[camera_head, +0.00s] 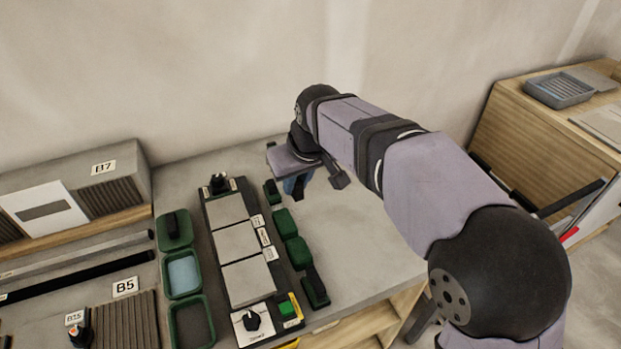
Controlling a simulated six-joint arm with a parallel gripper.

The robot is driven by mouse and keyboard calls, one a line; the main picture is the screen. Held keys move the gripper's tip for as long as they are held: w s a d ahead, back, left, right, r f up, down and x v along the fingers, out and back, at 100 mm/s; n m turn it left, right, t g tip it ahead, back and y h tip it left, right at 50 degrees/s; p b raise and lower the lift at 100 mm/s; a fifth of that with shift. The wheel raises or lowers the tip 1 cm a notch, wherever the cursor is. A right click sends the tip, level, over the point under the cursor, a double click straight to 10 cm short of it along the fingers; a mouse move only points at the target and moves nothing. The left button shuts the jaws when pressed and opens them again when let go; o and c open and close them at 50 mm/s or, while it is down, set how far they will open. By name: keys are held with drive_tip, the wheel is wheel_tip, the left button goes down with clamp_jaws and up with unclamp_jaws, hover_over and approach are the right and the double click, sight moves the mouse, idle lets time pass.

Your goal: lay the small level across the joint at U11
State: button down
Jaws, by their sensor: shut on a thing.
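Small white labels (264,236) stand along the board's right edge, too small to read, so I cannot tell which joint is U11. The gripper is apart from the tiles.
Green trays (183,273) stand left of the board, and green holders (298,252) stand to its right. A black knob (251,320) and a green button (287,308) are at the front end. A grey box labelled B7 (103,168) is at the left. The grey bench is clear at right.

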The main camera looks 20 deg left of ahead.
drive_tip(key=s+a+r+p, duration=0.1)
drive_tip(key=s+a+p, duration=0.4)
drive_tip(key=s, duration=0.8)
drive_tip(key=shift+a+r+m, duration=0.25)
drive_tip(key=shift+a+m, duration=0.05)
drive_tip(key=shift+a, duration=1.4)
drive_tip(key=shift+f+b, duration=3.3)
drive_tip(key=shift+f, duration=0.5)
drive_tip(key=shift+f, duration=0.2)
